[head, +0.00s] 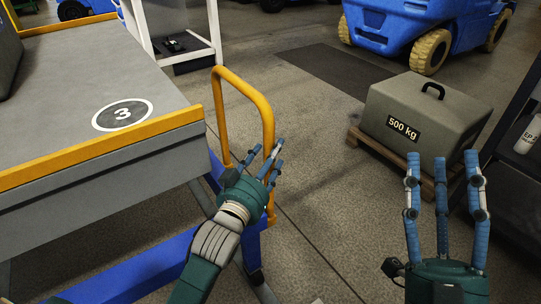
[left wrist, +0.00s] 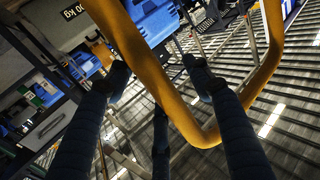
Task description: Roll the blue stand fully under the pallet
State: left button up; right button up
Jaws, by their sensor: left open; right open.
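The blue stand (head: 150,266) is partly in view at the lower left, with blue beams below a grey deck (head: 60,90) edged in yellow and marked 3. Its yellow loop handle (head: 266,105) rises at the deck's right end. My left gripper (head: 268,152) is open at the handle's near upright. In the left wrist view the yellow bar (left wrist: 150,70) passes between the spread fingers; I cannot tell if they touch it. A wooden pallet (head: 388,157) lies on the floor at right under a grey 500 kg weight (head: 425,112). My right gripper (head: 442,168) is open and empty, in front of the pallet.
A blue forklift (head: 405,25) stands at the back right. A dark shelf (head: 515,185) borders the right side. A white frame (head: 185,50) stands behind the deck. The floor (head: 325,200) between stand and pallet is clear.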

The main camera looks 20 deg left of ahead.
pick_arm(q)
jog(key=shift+f, duration=0.1)
jog(key=s, duration=1.2)
jog(key=shift+a, duration=0.45)
